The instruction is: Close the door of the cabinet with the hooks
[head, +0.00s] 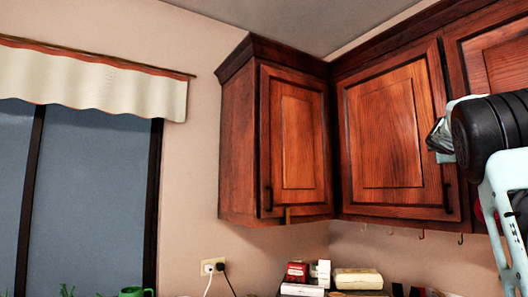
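In the head view, a dark wood wall cabinet with hooks under it has a door (390,130) with a black handle (448,198) at its lower right. Several small hooks (422,235) hang below this cabinet. The door looks flush or nearly flush with its frame; I cannot tell whether a small gap stays. My gripper (438,140) seems to be at the right, by the door's right edge and above its handle, mostly hidden by my own black wrist. Its fingers do not show clearly, and I cannot tell whether it touches the door.
A corner cabinet door (297,140) at the left looks shut. Another cabinet door (496,55) is at the upper right, partly behind my arm. Small boxes (298,271) and a cream container (358,279) stand below.

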